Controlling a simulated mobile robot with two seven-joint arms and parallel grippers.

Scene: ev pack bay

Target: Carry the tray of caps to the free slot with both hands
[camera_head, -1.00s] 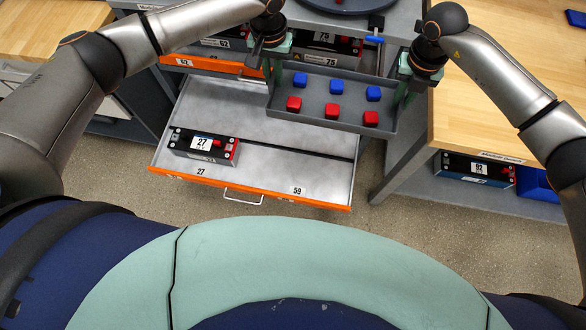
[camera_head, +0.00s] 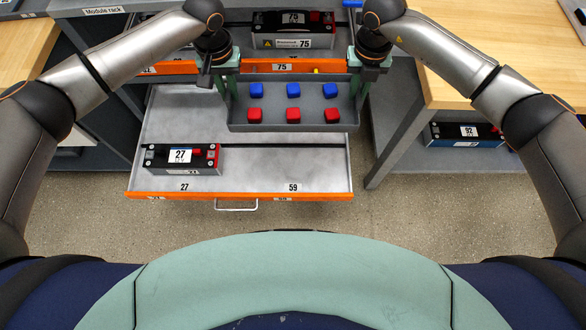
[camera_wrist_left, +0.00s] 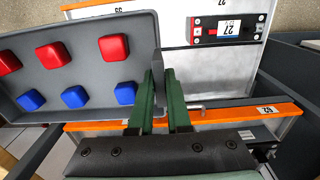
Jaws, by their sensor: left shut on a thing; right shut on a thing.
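The grey tray (camera_head: 275,115) holds three blue caps (camera_head: 293,90) in a back row and three red caps (camera_head: 293,115) in a front row. It hangs level above the open drawer. My left gripper (camera_head: 228,85) is shut on the tray's left end wall. In the left wrist view the green fingers (camera_wrist_left: 162,100) clasp the tray's wall (camera_wrist_left: 145,40). My right gripper (camera_head: 361,85) is shut on the tray's right end wall; its fingertips are small here. The drawer (camera_head: 270,170) has a bare place marked 59, beside the module 27 (camera_head: 181,157) at its left.
The module rack (camera_head: 150,68) stands behind, with the module 75 (camera_head: 292,30) on an orange-fronted drawer. A wooden bench (camera_head: 465,70) stands at right, with the module 92 (camera_head: 465,134) on its lower shelf. The floor (camera_head: 330,222) in front of the drawer is clear.

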